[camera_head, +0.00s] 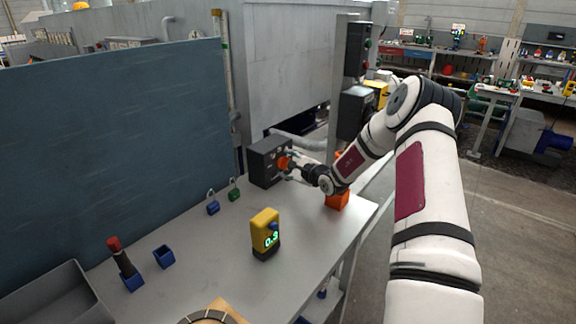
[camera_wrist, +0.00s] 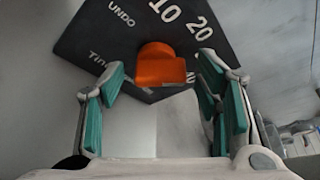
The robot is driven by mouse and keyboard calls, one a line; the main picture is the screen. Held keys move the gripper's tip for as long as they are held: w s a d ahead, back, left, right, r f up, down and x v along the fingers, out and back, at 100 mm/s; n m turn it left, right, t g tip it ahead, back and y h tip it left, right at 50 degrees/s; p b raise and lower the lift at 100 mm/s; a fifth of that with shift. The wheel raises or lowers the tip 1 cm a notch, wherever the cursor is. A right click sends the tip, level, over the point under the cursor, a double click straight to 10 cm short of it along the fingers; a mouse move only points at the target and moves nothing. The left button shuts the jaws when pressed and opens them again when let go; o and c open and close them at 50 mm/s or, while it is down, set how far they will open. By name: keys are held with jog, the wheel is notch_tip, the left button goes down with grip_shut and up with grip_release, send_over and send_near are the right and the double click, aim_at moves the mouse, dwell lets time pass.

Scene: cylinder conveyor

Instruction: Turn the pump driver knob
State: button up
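The pump driver is a dark grey box (camera_head: 264,163) at the back of the metal table, with an orange knob (camera_head: 283,162) on its front. In the wrist view the orange knob (camera_wrist: 160,66) sits on the dark panel (camera_wrist: 140,30), which has white marks including "10", "20" and "UNDO". My gripper (camera_head: 296,167) is in front of the knob in the head view. In the wrist view my gripper (camera_wrist: 166,88) is open, its teal-padded fingers apart on the left and right of the knob. I see clear gaps between the pads and the knob; contact is not visible.
On the metal table (camera_head: 215,255) stand a yellow meter (camera_head: 265,234) reading 0.9, a blue padlock (camera_head: 213,203) and a green padlock (camera_head: 234,190). A red-tipped tool (camera_head: 119,256), a blue cup (camera_head: 164,256) and a grey bin (camera_head: 60,298) are at the left.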

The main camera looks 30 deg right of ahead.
jog(key=v, duration=1.2)
dwell(0.5)
